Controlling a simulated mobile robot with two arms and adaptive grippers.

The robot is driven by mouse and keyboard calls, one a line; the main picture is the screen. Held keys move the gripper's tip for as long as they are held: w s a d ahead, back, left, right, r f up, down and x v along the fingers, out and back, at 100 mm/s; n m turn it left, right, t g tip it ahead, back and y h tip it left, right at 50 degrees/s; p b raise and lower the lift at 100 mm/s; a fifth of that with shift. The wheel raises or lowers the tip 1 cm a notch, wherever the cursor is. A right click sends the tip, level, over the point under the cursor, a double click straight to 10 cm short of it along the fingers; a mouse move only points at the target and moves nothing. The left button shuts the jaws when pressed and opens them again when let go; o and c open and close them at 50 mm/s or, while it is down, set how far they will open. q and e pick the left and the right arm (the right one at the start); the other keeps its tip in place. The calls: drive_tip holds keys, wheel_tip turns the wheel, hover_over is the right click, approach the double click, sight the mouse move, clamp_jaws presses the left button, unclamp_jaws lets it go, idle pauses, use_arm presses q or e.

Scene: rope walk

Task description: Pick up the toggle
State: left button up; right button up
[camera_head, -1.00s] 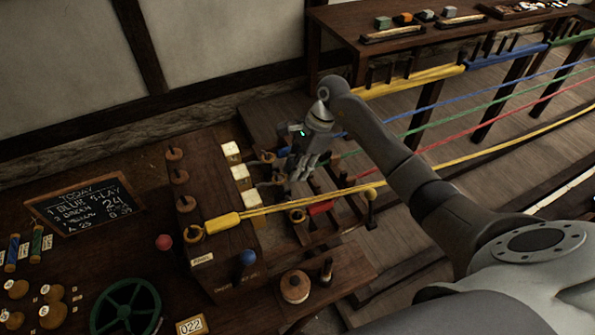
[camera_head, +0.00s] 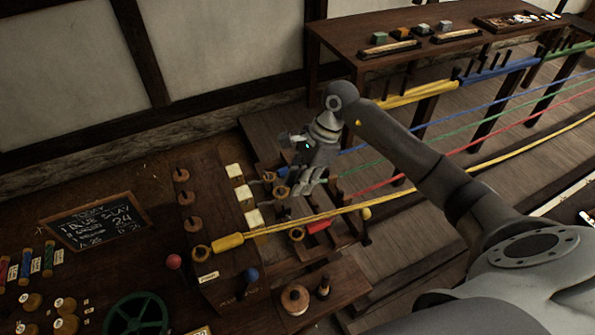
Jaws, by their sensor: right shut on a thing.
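My right gripper (camera_head: 299,188) is in the middle of the picture, over the dark rack beside the wooden bench. It is shut on a small tan piece (camera_head: 281,191), which I take for the toggle. The fingers hide much of it, so its full shape and its clearance from the rack cannot be told. A blue piece (camera_head: 283,172) shows just behind the fingers. My left gripper is not in view.
A yellow rope (camera_head: 320,216) stretches low in front of the gripper, from a yellow sleeve (camera_head: 227,242) on the bench. White blocks (camera_head: 243,192) stand to the left. Blue, green and red ropes run off to the right. A green wheel (camera_head: 137,318) lies front left.

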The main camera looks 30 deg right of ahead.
drive_tip(key=s+a+r+p, duration=0.1)
drive_tip(key=s+a+r, duration=0.1)
drive_tip(key=s, duration=0.5)
drive_tip(key=shift+s+a+r, duration=0.4)
drive_tip(key=shift+r, duration=0.25)
drive_tip(key=shift+b, duration=0.3)
drive_tip(key=w+d+f+n+t+b, duration=0.1)
drive_tip(key=w+d+f+b, duration=0.3)
drive_tip(key=w+f+b, duration=0.3)
drive_tip(key=shift+w+f, duration=0.5)
drive_tip(key=shift+w, duration=0.55)
drive_tip(key=shift+f, duration=0.1)
